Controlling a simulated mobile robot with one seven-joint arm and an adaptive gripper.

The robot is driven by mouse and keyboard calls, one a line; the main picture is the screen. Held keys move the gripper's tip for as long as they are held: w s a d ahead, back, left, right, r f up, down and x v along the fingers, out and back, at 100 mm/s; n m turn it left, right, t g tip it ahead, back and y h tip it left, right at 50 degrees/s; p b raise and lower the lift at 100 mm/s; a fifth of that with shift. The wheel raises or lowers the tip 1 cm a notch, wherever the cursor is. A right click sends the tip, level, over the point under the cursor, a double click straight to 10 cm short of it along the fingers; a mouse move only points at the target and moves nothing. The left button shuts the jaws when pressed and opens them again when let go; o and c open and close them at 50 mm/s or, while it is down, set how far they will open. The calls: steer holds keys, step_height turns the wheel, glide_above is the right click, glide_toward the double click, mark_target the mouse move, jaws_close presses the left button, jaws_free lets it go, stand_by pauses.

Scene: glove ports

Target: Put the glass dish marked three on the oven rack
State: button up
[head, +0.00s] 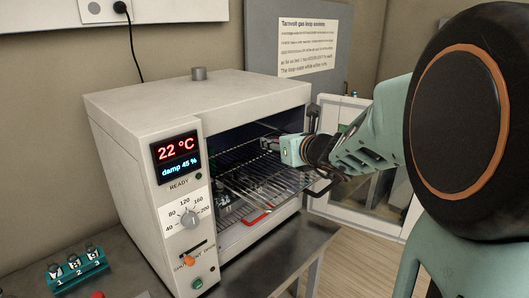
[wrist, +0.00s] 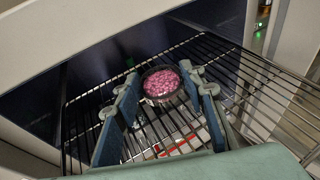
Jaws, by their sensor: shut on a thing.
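A small round dish (wrist: 161,83) filled with pink granules shows in the wrist view, over the bars of the oven rack (wrist: 95,97). No number is readable on it. My gripper (wrist: 166,90) has its two blue-padded fingers on either side of the dish, shut on it. I cannot tell whether the dish touches the bars or hangs just above them. In the head view my gripper (head: 270,146) reaches in through the open front of the oven (head: 150,115), over the pulled-out rack (head: 262,178). The dish is not clear there.
The oven display reads 22 °C and damp 45 %. A lower shelf with a red piece (head: 258,214) lies under the rack. A green holder (head: 77,274) numbered 1, 2, 3 stands at lower left. A sign (head: 306,45) hangs behind. Rack bars are bare around the dish.

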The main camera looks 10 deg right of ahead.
mark_target(277, 161)
steer(key=f, duration=0.1)
steer(key=f+b, duration=0.2)
steer(key=shift+w+d, duration=0.2)
steer(key=shift+w, duration=0.05)
steer(key=shift+f, duration=0.2)
steer(key=shift+b, duration=0.3)
steer(key=shift+f, duration=0.2)
steer(key=o, duration=1.1)
steer(key=shift+o, duration=0.2)
steer(key=shift+r, duration=0.1)
